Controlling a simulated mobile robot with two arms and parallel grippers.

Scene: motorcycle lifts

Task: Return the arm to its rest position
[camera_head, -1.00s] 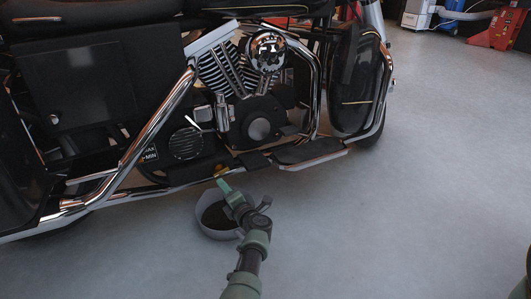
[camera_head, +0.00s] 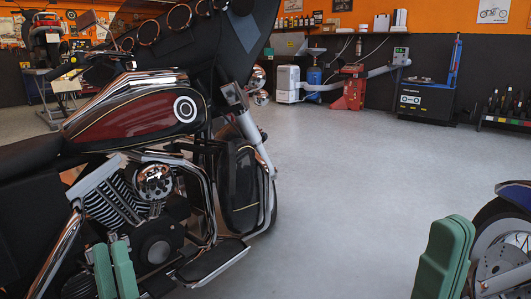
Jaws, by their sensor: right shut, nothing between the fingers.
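My left gripper (camera_head: 115,270) shows at the bottom left, its two green fingers pointing up side by side in front of the motorcycle's engine. The rest of both arms is out of view.
The dark red motorcycle (camera_head: 135,112) fills the left side. A blue motorcycle (camera_head: 513,196) is partly in view at the right edge. The grey floor (camera_head: 340,190) between them is clear. A red machine (camera_head: 349,92) and a black tyre machine (camera_head: 428,100) stand along the back wall.

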